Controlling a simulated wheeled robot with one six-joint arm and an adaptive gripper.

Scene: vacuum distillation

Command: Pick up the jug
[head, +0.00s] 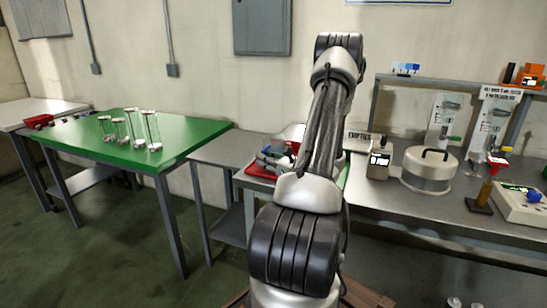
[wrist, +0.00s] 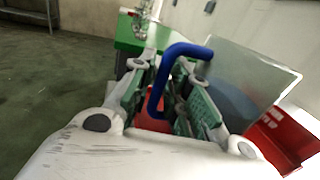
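A blue handle (wrist: 160,82), which looks like the jug's, rises between the fingers of my gripper (wrist: 168,90) in the wrist view. The gripper is open, with a green-padded finger on each side of the handle. I cannot tell whether either finger touches it. A grey, see-through surface (wrist: 235,75) lies to the right of the handle; I cannot tell whether it is the jug's body. In the head view, my arm hides the gripper and most of this spot.
A red tray (wrist: 283,138) is at the right in the wrist view. In the head view, glass cylinders (head: 153,130) stand on a green table (head: 190,138) at left.

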